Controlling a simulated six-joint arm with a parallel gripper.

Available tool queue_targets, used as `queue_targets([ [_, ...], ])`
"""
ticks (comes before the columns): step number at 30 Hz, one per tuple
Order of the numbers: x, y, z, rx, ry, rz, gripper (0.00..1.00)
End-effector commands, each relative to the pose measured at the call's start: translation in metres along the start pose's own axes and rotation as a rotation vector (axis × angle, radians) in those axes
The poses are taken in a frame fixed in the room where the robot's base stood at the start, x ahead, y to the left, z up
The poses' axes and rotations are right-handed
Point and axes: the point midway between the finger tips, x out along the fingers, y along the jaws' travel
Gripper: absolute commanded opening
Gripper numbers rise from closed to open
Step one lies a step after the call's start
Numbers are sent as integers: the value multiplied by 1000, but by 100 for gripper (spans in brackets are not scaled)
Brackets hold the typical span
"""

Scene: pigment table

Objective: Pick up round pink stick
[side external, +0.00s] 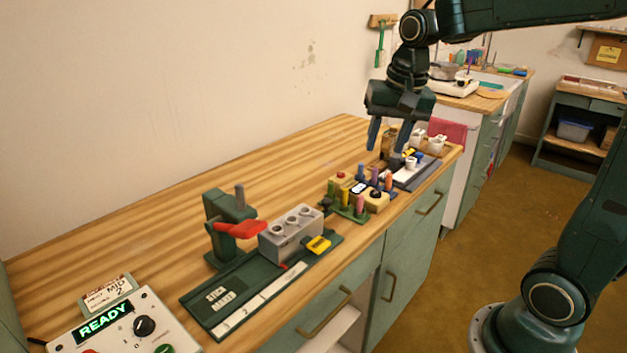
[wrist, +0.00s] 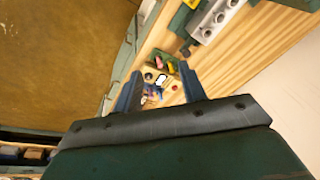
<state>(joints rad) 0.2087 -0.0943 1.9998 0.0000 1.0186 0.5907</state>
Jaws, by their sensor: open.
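A pink stick (side external: 360,205) stands upright at the near left end of a small holder on the bench. It also shows in the wrist view (wrist: 157,62), beyond my fingertips. A salmon-coloured stick (side external: 388,181) stands further right; I cannot tell its exact shape. My gripper (side external: 389,148) is open and empty, pointing down above the holder's far side. It also shows in the wrist view (wrist: 160,72).
A grey block with holes (side external: 290,237) and a green press with a red lever (side external: 240,229) stand to the left. A control box reading READY (side external: 108,325) is at near left. White cups (side external: 436,143) stand behind. The bench's back left is clear.

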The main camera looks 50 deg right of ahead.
Motion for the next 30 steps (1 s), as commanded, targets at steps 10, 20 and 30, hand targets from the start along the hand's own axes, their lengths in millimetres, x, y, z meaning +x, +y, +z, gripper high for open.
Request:
queue_targets([
  [10, 48, -4, -68, 314, -76, 83, 41],
  [20, 99, 5, -117, 570, -126, 156, 41],
  [30, 113, 9, -128, 637, -136, 175, 41],
])
